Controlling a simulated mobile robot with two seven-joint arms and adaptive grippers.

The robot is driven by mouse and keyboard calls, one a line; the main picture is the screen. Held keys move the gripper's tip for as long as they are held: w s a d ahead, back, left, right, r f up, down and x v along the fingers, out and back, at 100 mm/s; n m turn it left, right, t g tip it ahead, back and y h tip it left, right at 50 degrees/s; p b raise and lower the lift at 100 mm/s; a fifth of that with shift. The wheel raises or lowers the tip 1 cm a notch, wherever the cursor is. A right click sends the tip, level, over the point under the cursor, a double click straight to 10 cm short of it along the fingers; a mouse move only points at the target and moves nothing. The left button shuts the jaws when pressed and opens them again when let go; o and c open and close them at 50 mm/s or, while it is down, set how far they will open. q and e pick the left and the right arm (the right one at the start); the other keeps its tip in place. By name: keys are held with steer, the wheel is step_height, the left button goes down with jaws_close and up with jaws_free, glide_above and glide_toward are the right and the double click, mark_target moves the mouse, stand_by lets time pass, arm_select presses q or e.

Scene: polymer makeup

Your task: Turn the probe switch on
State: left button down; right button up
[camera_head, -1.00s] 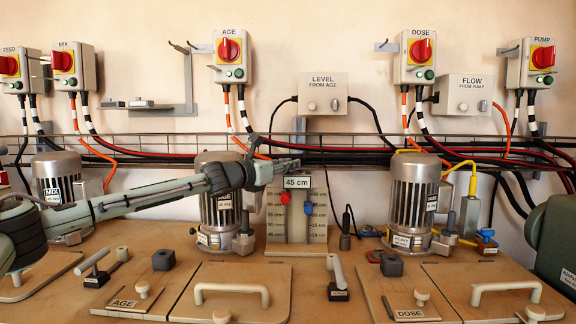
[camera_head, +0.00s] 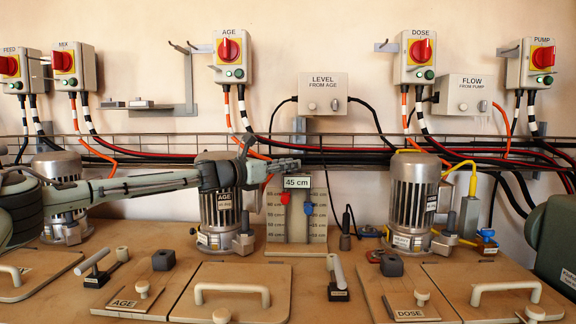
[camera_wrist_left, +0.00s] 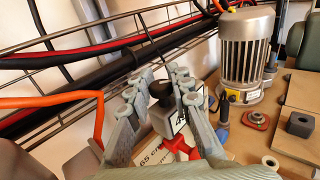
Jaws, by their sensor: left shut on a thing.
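My left gripper (camera_head: 296,164) is just above and behind the "45 cm" sign (camera_head: 297,183) on the scale board (camera_head: 318,232). In the left wrist view, its fingers (camera_wrist_left: 172,84) are closed around a dark piece (camera_wrist_left: 160,90) with a thin black cord rising behind it. Fingers hide part of this piece. The board carries a red slider (camera_head: 285,198) and a blue slider (camera_head: 308,207). No label reads "probe switch". My right gripper is out of view.
The LEVEL box (camera_head: 323,94) and FLOW box (camera_head: 464,95) are on the wall. A wire tray with cables (camera_head: 370,155) runs behind my gripper. The AGE motor (camera_head: 222,210) stands left, another motor (camera_head: 413,195) right. Wooden lids (camera_head: 231,272) cover the bench front.

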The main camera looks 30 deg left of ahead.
arm_select(q)
steer(key=shift+a+r, duration=0.1)
steer(key=c, duration=1.4)
jaws_free()
steer(key=shift+s, duration=0.1)
steer(key=v, duration=1.1)
steer(key=shift+s, duration=0.4)
steer(key=shift+a, duration=0.1)
